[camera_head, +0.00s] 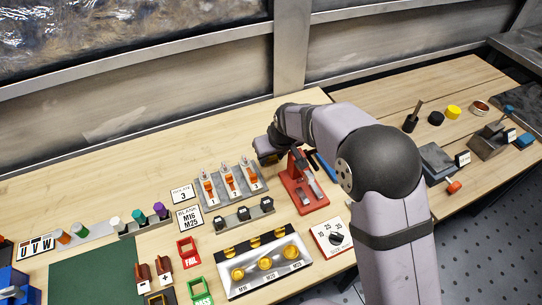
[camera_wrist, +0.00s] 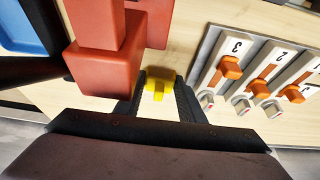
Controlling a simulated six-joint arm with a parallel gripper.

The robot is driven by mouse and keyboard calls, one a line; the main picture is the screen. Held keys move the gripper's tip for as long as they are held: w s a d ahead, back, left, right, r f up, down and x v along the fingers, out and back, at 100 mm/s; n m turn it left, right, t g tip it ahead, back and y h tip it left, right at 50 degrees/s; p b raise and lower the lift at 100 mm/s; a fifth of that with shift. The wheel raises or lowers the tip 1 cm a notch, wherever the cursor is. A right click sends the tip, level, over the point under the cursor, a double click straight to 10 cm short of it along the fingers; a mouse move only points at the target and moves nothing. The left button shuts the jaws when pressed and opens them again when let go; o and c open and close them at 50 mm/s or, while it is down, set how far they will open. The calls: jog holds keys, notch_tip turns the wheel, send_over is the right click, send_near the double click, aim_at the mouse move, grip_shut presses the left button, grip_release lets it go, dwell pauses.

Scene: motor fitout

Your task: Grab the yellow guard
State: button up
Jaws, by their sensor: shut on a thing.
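The yellow guard (camera_wrist: 158,84) shows in the wrist view as a small yellow piece between my two fingertips. My gripper (camera_wrist: 160,92) is shut on it, with one dark finger on each side. It is close to the light wood bench top; I cannot tell whether it touches the wood. In the head view my gripper (camera_head: 268,157) is beside the red press-like tool (camera_head: 305,190), behind the rack of numbered switches. The guard cannot be made out there.
The red tool also stands close to my fingers in the wrist view (camera_wrist: 100,70). The numbered rack (camera_head: 232,190) is near on the other side. A tray of gold caps (camera_head: 240,291) lies in front. The back left bench is clear.

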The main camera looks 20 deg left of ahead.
aim_at(272, 159)
notch_tip(272, 159, up, 10)
jog(key=b, duration=0.1)
jog(key=shift+b, duration=0.3)
